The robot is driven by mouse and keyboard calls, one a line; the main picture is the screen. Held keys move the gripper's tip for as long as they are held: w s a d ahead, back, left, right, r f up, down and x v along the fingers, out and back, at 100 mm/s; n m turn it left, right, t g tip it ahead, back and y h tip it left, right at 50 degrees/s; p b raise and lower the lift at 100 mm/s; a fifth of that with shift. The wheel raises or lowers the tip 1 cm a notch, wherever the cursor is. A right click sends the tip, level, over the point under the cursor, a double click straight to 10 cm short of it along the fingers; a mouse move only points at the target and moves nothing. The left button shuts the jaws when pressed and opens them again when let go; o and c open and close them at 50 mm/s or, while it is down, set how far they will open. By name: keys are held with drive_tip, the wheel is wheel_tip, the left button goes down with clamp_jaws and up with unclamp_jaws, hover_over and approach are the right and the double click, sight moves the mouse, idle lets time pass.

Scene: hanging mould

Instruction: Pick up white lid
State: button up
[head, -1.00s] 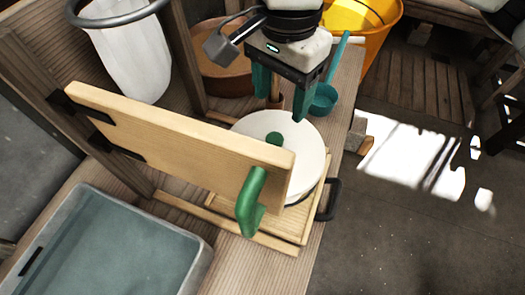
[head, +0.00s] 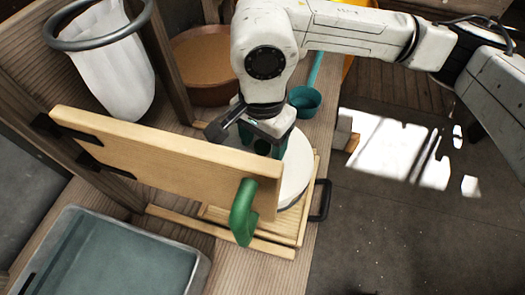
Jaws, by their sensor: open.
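I cannot tell whether the fingers touch the knob.
The hinged wooden board (head: 160,155) with a green handle (head: 243,212) stands close to my gripper. A grey basin of water (head: 110,255) is at the near left. A brown bowl (head: 205,60), a teal ladle (head: 305,97) and a hanging white bag (head: 112,70) are behind.

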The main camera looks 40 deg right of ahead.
drive_tip(key=shift+f, duration=0.4)
drive_tip(key=c, duration=1.1)
drive_tip(key=shift+r, duration=0.1)
drive_tip(key=shift+c, duration=0.2)
